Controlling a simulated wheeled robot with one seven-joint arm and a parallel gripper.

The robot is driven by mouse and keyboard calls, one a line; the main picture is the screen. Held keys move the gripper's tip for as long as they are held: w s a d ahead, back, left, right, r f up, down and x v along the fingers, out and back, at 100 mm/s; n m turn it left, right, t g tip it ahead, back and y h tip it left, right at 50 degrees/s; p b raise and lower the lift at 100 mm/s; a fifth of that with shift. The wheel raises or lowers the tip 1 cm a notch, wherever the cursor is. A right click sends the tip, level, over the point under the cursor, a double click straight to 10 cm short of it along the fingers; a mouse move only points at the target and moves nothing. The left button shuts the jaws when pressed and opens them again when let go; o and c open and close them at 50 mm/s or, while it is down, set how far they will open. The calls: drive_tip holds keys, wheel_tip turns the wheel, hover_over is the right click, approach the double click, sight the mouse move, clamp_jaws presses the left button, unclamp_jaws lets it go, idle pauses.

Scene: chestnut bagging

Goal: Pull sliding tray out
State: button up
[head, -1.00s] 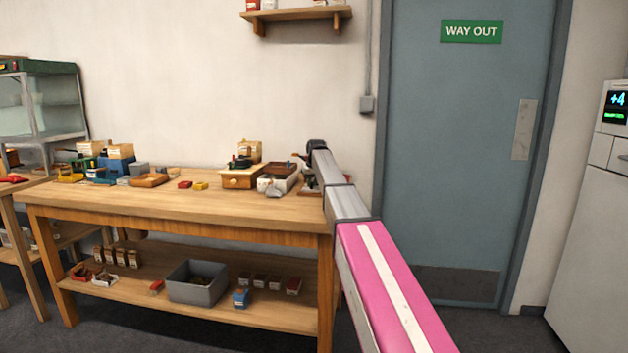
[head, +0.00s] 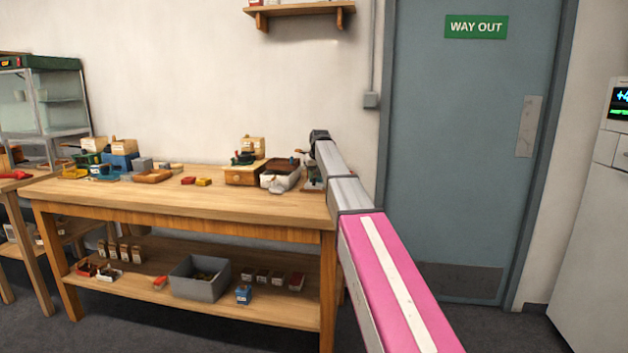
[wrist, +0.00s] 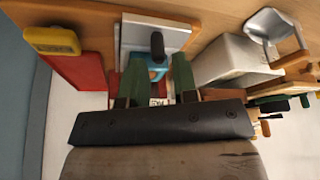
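In the wrist view my gripper (wrist: 157,72) has two dark green fingers with a clear gap between them. A black upright knob (wrist: 157,45) shows between and just beyond the fingertips, and I see no finger closed on it. It stands over a pale flat tray-like piece (wrist: 178,36) with a blue part (wrist: 150,70) nearer me. I cannot tell for sure that this piece is the sliding tray. In the head view my pink and grey arm reaches to the right end of the wooden bench (head: 180,205), and hides my fingers.
A red block with a yellow top (wrist: 52,41) stands left of my fingers in the wrist view, and a whitish bin (wrist: 235,58) with a metal scoop (wrist: 268,24) stands right. A wooden drawer box (head: 243,173) sits on the bench. The bench middle is mostly clear.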

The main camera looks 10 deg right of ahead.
drive_tip(key=v, duration=0.8)
idle(0.4)
